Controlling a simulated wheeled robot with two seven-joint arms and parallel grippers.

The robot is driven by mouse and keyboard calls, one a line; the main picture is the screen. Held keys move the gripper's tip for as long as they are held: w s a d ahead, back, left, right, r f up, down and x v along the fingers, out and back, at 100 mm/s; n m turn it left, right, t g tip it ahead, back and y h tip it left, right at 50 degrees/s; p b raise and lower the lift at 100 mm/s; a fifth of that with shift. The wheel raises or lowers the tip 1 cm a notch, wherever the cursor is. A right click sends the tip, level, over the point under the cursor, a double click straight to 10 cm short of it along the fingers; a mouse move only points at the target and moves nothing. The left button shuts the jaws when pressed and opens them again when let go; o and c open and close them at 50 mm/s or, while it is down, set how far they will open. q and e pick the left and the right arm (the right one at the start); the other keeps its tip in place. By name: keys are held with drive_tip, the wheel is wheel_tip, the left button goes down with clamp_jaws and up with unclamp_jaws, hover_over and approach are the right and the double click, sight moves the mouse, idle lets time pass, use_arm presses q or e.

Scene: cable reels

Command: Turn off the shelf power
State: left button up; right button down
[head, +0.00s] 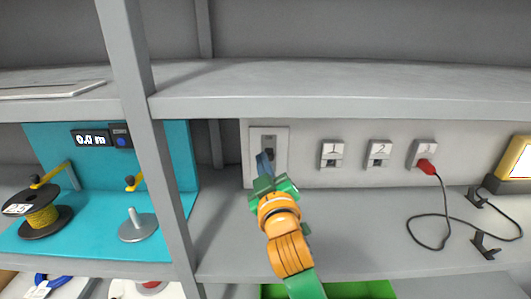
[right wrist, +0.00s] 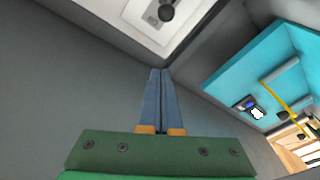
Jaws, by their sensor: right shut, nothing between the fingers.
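The shelf power switch is a light grey plate (head: 281,147) with a dark lever (head: 269,143) on the shelf's back panel, left of the numbered sockets. In the right wrist view the plate (right wrist: 187,28) and the round dark end of its lever (right wrist: 166,12) show at the top. My right gripper (head: 264,160) is shut and empty, its blue fingers in front of the plate's lower left part. In the right wrist view its fingertips (right wrist: 160,72) point at the plate and appear apart from the lever. My left gripper is not in view.
Sockets 1 (head: 332,153), 2 (head: 379,153) and 3 line the panel; a red plug (head: 427,167) sits in socket 3 with a black cable. A teal station (head: 183,165) with a yellow wire reel (head: 42,218) stands left beyond a grey post (head: 150,130). An upper shelf (head: 330,90) overhangs.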

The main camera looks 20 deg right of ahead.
drive_tip(key=p, duration=0.2)
hover_over(269, 157)
drive_tip(key=a, duration=0.3)
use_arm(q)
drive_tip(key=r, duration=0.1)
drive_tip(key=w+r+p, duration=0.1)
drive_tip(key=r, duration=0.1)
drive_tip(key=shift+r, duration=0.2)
use_arm(e)
drive_tip(key=d+f, duration=0.2)
drive_tip(key=f, duration=0.1)
drive_tip(key=shift+s, duration=0.3)
